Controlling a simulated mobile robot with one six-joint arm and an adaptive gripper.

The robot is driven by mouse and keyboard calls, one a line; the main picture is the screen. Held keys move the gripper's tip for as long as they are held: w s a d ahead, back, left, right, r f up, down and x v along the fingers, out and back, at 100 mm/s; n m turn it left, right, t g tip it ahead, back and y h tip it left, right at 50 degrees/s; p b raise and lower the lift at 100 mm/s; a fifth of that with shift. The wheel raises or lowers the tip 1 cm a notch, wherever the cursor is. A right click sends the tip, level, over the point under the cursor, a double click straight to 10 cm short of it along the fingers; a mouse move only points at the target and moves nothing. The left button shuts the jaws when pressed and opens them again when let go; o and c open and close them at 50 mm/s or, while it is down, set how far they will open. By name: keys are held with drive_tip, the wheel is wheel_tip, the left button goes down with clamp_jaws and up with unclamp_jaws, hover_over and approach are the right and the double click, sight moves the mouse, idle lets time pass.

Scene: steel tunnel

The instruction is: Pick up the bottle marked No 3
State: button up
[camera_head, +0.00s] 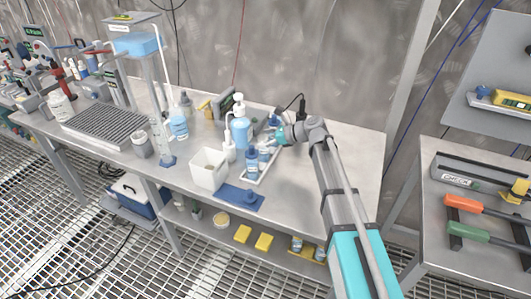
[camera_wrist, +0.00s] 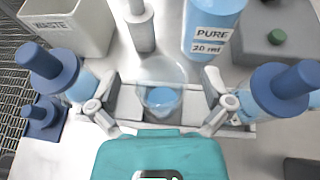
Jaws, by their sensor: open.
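My gripper (camera_wrist: 162,100) is open, its fingers on either side of a clear cup-like vessel (camera_wrist: 163,72) with blue inside; I cannot tell whether they touch it. In the wrist view, one blue-capped bottle (camera_wrist: 60,70) stands left of the fingers and another blue-capped bottle (camera_wrist: 282,90) stands right. The right one has a white label, partly hidden by a finger; no number is readable. In the head view, small blue-capped bottles (camera_head: 252,161) stand by a white tray (camera_head: 262,174), beside my gripper (camera_head: 284,136). I cannot tell which is No 3.
A white WASTE box (camera_wrist: 88,22) stands at the upper left and a PURE 20 ml bottle (camera_wrist: 212,30) behind the vessel. A blue mat (camera_head: 232,197) lies in front of the box. The steel bench (camera_head: 340,150) is mostly clear at right.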

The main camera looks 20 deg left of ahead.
idle(0.4)
clamp_jaws()
idle(0.4)
